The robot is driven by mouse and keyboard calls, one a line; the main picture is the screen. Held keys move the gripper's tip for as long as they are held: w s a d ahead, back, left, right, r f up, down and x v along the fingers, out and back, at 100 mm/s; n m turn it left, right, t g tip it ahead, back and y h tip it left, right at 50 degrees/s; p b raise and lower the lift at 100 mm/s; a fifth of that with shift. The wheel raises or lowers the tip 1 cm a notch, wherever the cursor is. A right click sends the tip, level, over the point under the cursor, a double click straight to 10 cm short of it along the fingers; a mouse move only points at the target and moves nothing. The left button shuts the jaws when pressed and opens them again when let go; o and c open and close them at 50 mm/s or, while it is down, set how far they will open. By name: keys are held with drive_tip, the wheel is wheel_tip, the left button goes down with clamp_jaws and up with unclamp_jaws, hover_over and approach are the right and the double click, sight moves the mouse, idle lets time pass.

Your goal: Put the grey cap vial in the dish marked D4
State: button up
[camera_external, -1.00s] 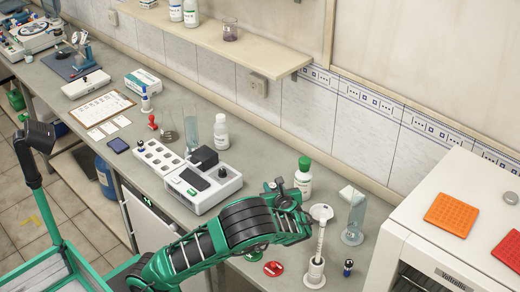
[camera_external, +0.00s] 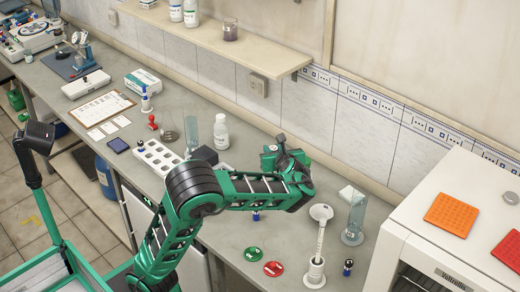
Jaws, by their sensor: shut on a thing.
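My gripper (camera_external: 284,158) is raised over the right half of the bench; my forearm hides its fingertips. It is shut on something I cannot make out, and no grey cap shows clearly. A small blue vial-like object (camera_external: 256,215) shows just below my forearm; I cannot tell whether it is held or standing.
A white cabinet (camera_external: 448,190) closes the right side. The white rack (camera_external: 157,157) is partly behind my arm.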

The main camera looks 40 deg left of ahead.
drive_tip(key=shift+w+r, duration=0.1)
drive_tip(key=shift+w, duration=0.1)
drive_tip(key=w+d+f+m+t+h, duration=0.5)
drive_tip(key=w+d+m, duration=0.1)
drive_tip(key=w+d+r+m+t+h, duration=0.1)
drive_tip(key=d+r+m+h, duration=0.2)
drive_tip(key=d, duration=0.2)
drive_tip(key=w+d+r+m+h, duration=0.1)
drive_tip(key=d+r+m+h, duration=0.15)
drive_tip(key=d, duration=0.25)
hover_over(321, 217)
wheel_tip(321, 217, down, 16)
drive_tip(key=shift+h, duration=0.35)
drive_tip(key=shift+f, duration=2.55)
drive_tip(key=o, duration=1)
